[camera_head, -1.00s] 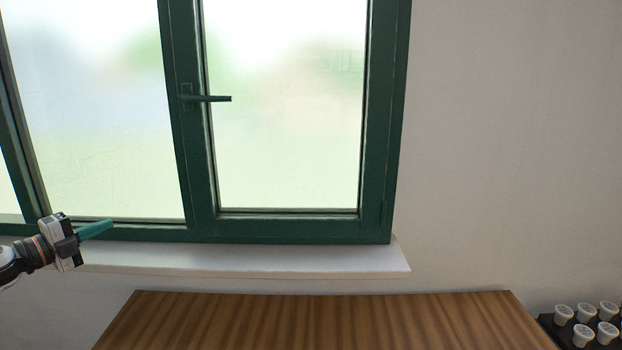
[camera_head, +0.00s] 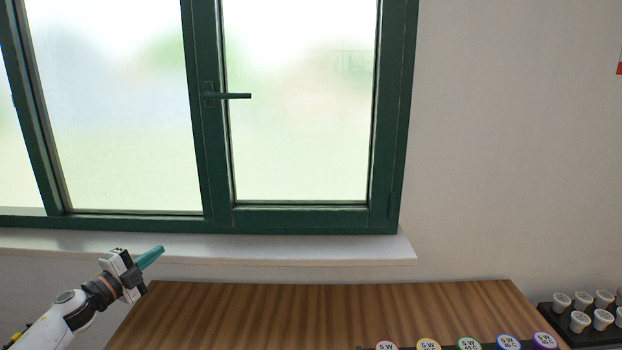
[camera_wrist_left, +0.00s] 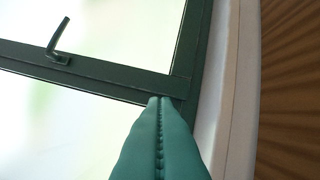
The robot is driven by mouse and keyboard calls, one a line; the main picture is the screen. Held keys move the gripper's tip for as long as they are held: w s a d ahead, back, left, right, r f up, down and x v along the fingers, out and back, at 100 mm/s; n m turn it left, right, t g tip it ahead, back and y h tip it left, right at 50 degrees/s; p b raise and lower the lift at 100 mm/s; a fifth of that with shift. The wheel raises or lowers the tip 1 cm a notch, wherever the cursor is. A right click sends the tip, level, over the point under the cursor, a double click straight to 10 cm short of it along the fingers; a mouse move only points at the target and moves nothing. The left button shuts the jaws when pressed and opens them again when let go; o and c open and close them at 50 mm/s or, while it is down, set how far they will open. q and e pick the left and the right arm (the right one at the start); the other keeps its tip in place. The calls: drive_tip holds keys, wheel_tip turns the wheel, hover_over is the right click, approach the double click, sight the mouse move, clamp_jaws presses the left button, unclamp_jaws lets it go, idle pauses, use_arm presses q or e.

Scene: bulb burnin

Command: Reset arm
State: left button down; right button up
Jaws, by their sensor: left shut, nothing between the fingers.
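My left gripper (camera_head: 151,257) has teal fingers and is at the lower left of the head view, in front of the white window sill and left of the wooden table. Its fingers point up and to the right. In the left wrist view the two teal fingers (camera_wrist_left: 160,100) lie together along a toothed seam, shut with nothing between them. They point toward the green window frame and the white sill. My right gripper is not in view.
A wooden table (camera_head: 330,305) has a bare back half. At its front edge stand several round, coloured-rim labelled items (camera_head: 428,344). A black rack of white cups (camera_head: 580,321) is at right. Behind are a green-framed window (camera_head: 208,150) with a handle (camera_head: 235,96) and a white sill (camera_head: 300,247).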

use_arm(q)
drive_tip(key=s+d+f+n+g+y, duration=0.1)
drive_tip(key=s+d+f+n+y, duration=0.3)
drive_tip(key=s+d+f+n, duration=0.3)
drive_tip(key=s+d+f+n+g+y, duration=0.1)
drive_tip(key=s+d+f+n+y, duration=0.4)
drive_tip(key=f, duration=0.5)
drive_tip(key=s+d+f+n+g, duration=0.15)
drive_tip(key=s+g, duration=0.25)
drive_tip(key=s, duration=0.7)
drive_tip(key=s+d+f+n+g, duration=0.1)
drive_tip(key=s+f+n+g, duration=0.25)
drive_tip(key=s, duration=0.85)
drive_tip(key=s+d+f+n+g, duration=0.2)
drive_tip(key=s+g, duration=0.2)
drive_tip(key=s, duration=0.7)
wheel_tip(320, 180, down, 33)
drive_tip(key=s+g+b, duration=0.1)
drive_tip(key=b, duration=0.5)
drive_tip(key=s+a+f+g+b, duration=0.1)
drive_tip(key=s+a+f+b, duration=0.2)
drive_tip(key=s+f, duration=1.3)
wheel_tip(320, 180, down, 3)
drive_tip(key=shift+s+a+r+m+h+b, duration=0.1)
drive_tip(key=shift+s+a+m+h+b, duration=0.15)
drive_tip(key=shift+b, duration=0.25)
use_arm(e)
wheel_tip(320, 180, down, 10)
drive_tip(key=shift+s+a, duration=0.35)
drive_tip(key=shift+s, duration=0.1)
